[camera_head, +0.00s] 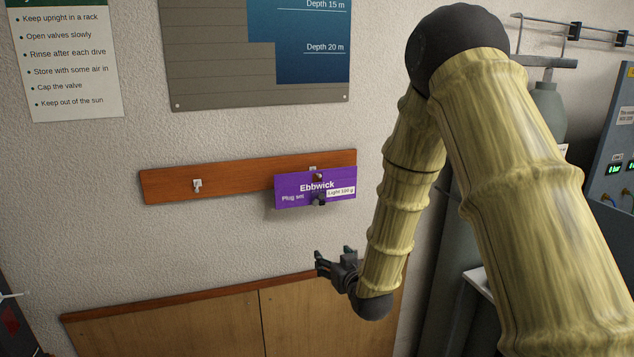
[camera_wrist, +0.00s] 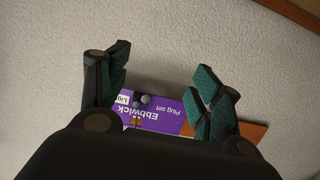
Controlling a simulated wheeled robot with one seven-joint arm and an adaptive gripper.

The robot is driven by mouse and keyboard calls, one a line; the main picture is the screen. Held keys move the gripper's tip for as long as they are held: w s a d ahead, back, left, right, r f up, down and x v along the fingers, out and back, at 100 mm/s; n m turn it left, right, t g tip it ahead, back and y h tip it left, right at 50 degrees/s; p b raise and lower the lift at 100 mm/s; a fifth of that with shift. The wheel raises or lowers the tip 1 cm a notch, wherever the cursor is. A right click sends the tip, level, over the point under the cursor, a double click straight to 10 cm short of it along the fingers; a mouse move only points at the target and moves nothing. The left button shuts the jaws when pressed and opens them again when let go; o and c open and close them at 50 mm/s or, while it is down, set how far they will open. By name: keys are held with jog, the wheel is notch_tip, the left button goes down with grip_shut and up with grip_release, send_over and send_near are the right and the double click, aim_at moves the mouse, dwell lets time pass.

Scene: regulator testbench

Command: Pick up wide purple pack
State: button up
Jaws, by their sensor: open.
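The wide purple pack (camera_head: 290,186) hangs on a wooden rail on the wall, from a hook near the rail's right end. It reads "Ebbwick Plug set" and has a white "Light 100 g" label and dark plugs on its front. My gripper (camera_head: 333,259) is below and a little to the right of the pack, apart from it. In the wrist view the pack (camera_wrist: 168,112) shows upside down beyond my open gripper (camera_wrist: 162,83), low between its green-padded fingers. Nothing is between the fingertips. The pack's lower part in that view is hidden by my gripper's body.
The wooden rail (camera_head: 230,178) has an empty hook (camera_head: 197,185) at its left. Wood panelling (camera_head: 190,320) with a top ledge lies below. A depth board (camera_head: 225,75) and a rules sheet (camera_head: 65,60) hang above. A gas cylinder (camera_head: 548,115) and a blue panel (camera_head: 615,150) stand at right.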

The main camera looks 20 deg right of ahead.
aim_at(320, 195)
jog(key=w+d+r+t+p, duration=0.1)
jog(key=w+r+t, duration=0.25)
jog(key=r, duration=0.95)
jog(key=shift+g, duration=0.45)
jog(key=w+p, duration=0.2)
jog(key=w, duration=0.4)
jog(key=shift+w+a+f+p, duration=0.1)
jog(key=shift+w+p, duration=0.1)
jog(key=shift+p, duration=0.15)
jog(key=shift+w+a+f+p, duration=0.1)
jog(key=shift+w+p, duration=0.5)
jog(key=shift+w, duration=0.5)
jog(key=shift+w+a+f+p, duration=0.1)
jog(key=shift+w+p, duration=0.5)
jog(key=shift+w, duration=0.5)
jog(key=c, duration=1.1)
